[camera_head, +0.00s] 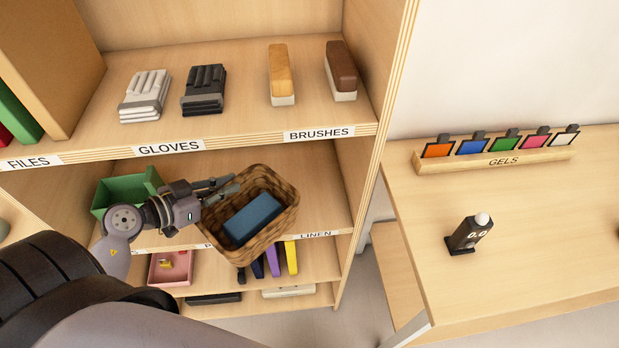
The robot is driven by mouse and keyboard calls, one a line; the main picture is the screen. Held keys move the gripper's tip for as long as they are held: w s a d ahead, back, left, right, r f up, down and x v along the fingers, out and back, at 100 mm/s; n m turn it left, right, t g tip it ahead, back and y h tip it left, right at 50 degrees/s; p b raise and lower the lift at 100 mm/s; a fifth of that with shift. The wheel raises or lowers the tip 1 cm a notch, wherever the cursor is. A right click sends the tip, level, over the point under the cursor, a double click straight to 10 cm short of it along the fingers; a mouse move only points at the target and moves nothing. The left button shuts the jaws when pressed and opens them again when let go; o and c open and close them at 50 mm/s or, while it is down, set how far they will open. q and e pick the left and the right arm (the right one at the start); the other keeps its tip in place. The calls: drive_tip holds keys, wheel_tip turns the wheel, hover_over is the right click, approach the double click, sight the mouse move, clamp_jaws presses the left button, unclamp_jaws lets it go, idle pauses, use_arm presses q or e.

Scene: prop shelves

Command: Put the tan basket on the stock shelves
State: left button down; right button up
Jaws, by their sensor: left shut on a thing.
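The tan basket (282,222) is a brown woven basket in the middle of the head view, with a blue block (252,219) inside it. My left gripper (232,187) is shut on the basket's upper left rim. The basket is in front of the middle shelf of the wooden shelves (318,177), a little tilted towards me. It covers part of that shelf's label strip. Whether it touches the shelf cannot be told. My right gripper is not in view.
A green bin (126,190) is left of the basket on the middle shelf. Gloves (147,92) and brushes (341,70) lie on the shelf above. A pink tray (171,268) sits below. A table (520,220) at right holds gel frames (495,150) and a small black device (468,236).

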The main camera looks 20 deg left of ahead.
use_arm(q)
drive_tip(key=w+d+n+y+p, duration=0.1)
drive_tip(key=w+d+p, duration=0.25)
drive_tip(key=w, duration=1.35)
drive_tip(key=shift+t, duration=0.3)
drive_tip(key=f, duration=0.4)
drive_tip(key=f+b, duration=0.1)
drive_tip(key=f, duration=0.2)
drive_tip(key=shift+w+a+f, duration=0.1)
drive_tip(key=shift+a, duration=0.3)
drive_tip(key=shift+w+f, duration=0.1)
drive_tip(key=shift+w, duration=0.05)
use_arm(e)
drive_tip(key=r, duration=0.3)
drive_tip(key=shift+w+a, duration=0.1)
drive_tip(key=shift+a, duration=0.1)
use_arm(q)
drive_tip(key=c, duration=1.8)
unclamp_jaws()
drive_tip(key=shift+f, duration=0.1)
drive_tip(key=shift+o, duration=0.2)
